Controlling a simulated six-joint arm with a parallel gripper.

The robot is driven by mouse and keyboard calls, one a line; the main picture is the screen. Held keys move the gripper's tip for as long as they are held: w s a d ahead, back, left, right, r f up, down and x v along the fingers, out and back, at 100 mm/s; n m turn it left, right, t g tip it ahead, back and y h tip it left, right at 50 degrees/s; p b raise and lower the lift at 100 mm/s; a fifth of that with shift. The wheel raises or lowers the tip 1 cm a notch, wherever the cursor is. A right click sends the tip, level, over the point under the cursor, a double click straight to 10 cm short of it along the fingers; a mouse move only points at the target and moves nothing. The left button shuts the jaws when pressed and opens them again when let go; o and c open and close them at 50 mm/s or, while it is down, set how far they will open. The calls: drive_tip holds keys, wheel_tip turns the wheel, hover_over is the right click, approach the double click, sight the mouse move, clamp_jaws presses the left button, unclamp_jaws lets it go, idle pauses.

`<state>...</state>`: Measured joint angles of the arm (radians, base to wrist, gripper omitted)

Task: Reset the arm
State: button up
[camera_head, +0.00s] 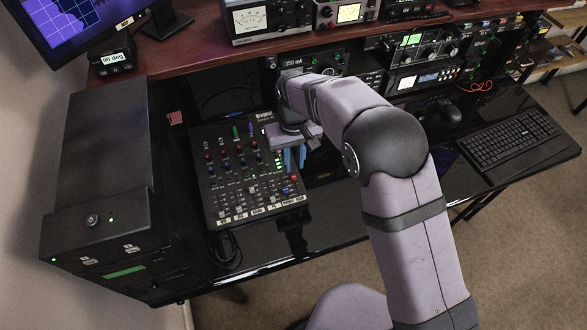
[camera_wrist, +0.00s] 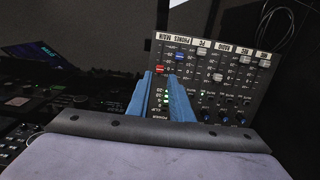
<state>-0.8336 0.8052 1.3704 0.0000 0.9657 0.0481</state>
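My gripper (camera_head: 295,158) is over the right part of the mixer (camera_head: 228,175), with its blue fingers pointing down. In the wrist view the two blue fingers (camera_wrist: 168,98) stand a little apart, with green lights on the mixer panel (camera_wrist: 225,75) showing between them. I see nothing held between them. The fingertips are close to the panel near a red slider knob, but I cannot tell whether they touch it. My arm reaches in from the lower right and hides part of the desk.
A black cabinet (camera_head: 95,165) stands left of the mixer. A cable (camera_head: 225,247) hangs at the mixer's front left.

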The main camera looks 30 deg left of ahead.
drive_tip(key=shift+r, duration=0.8)
